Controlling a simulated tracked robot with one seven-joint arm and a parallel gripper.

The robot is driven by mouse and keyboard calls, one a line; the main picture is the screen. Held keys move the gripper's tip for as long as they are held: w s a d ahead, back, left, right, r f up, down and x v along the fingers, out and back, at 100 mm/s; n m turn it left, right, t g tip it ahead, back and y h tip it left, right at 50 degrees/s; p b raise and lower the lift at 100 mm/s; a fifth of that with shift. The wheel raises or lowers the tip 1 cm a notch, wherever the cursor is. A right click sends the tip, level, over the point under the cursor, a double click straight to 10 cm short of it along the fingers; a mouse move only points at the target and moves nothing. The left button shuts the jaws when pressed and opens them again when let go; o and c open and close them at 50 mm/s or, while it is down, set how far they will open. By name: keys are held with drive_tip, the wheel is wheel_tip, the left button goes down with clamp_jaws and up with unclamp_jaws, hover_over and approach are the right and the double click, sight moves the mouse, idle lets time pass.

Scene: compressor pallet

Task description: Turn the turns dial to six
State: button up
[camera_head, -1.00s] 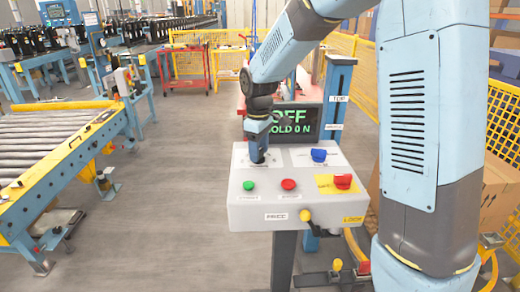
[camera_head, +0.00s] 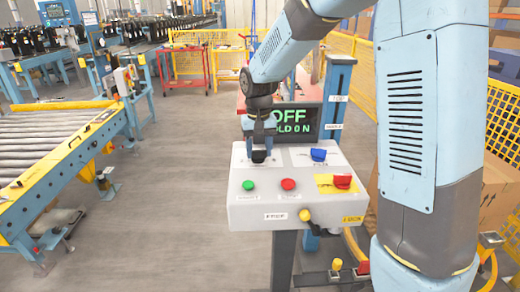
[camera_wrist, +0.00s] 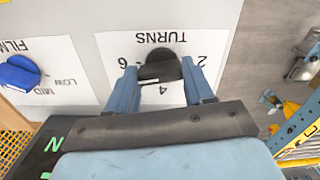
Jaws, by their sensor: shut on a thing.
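The turns dial (camera_wrist: 161,62) is a black knob on a white label card marked TURNS, which appears upside down in the wrist view. The numbers 2, 4 and 6 show around it, with 6 on the left, 4 below and 2 on the right. My gripper (camera_wrist: 159,68) is shut on the knob, one blue finger on each side. In the head view my gripper (camera_head: 260,140) points down at the upper left of the grey control box (camera_head: 260,212), and the dark knob (camera_head: 259,156) shows between its fingers. I cannot tell for certain which number the dial points to.
The box also carries a blue film dial (camera_head: 318,155), a red switch (camera_head: 342,181) on a yellow plate, a green button (camera_head: 249,185) and a red button (camera_head: 288,184). A screen (camera_head: 294,122) behind reads OFF and HOLD ON. A roller conveyor (camera_head: 60,140) stands left.

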sight(259, 151)
drive_tip(key=shift+w+r+m, duration=0.1)
drive_tip(key=shift+m, duration=0.7)
drive_tip(key=o, duration=1)
drive_tip(key=shift+o, duration=0.2)
wheel_tip(259, 151, up, 14)
drive_tip(key=shift+f, duration=0.25)
drive_tip(key=shift+d, duration=0.1)
